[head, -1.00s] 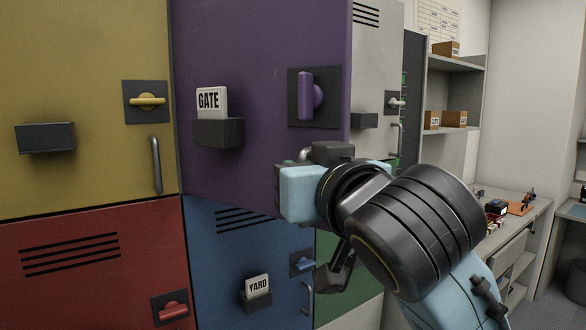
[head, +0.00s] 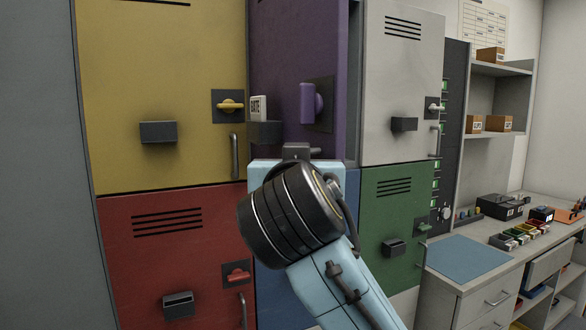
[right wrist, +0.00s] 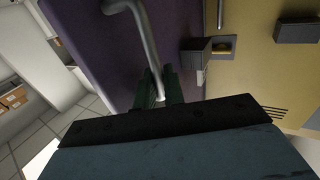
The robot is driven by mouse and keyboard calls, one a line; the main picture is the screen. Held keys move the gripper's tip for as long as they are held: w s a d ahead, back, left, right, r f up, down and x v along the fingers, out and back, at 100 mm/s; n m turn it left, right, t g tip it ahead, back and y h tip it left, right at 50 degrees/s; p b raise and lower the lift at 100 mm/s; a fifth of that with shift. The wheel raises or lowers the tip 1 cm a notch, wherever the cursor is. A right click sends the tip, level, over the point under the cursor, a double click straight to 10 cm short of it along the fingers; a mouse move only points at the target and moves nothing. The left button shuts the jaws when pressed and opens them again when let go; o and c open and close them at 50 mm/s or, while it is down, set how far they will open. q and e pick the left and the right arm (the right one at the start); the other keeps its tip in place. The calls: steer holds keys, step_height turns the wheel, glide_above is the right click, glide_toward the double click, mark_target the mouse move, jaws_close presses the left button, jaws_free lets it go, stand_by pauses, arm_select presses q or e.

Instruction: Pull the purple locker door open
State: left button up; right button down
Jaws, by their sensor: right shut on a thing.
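The purple locker door (head: 285,60) stands ajar in the head view, angled out from the locker front, with its right edge swung out. Its purple latch knob (head: 308,103) is upright on a dark plate. A dark holder on the door carries a white GATE card (head: 258,108). My right gripper (head: 300,151) is at the door's lower right, and its fingers are mostly hidden behind my arm. In the right wrist view, my right gripper (right wrist: 158,92) is shut on the grey bar handle (right wrist: 137,22) in front of the purple door. My left gripper is out of view.
Closed yellow (head: 165,80), red (head: 170,260), white (head: 403,80) and green (head: 400,215) doors surround it. The blue door below is mostly hidden by my arm. A desk with a blue mat (head: 468,258) and small items stands at the right.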

steer(key=shift+a, duration=0.1)
stand_by(0.4)
steer(key=c, duration=1.6)
jaws_free()
steer(key=shift+c, duration=0.2)
steer(key=s+b, duration=0.3)
steer(key=s, duration=1)
steer(key=shift+s+a, duration=0.15)
steer(key=shift+a, duration=0.3)
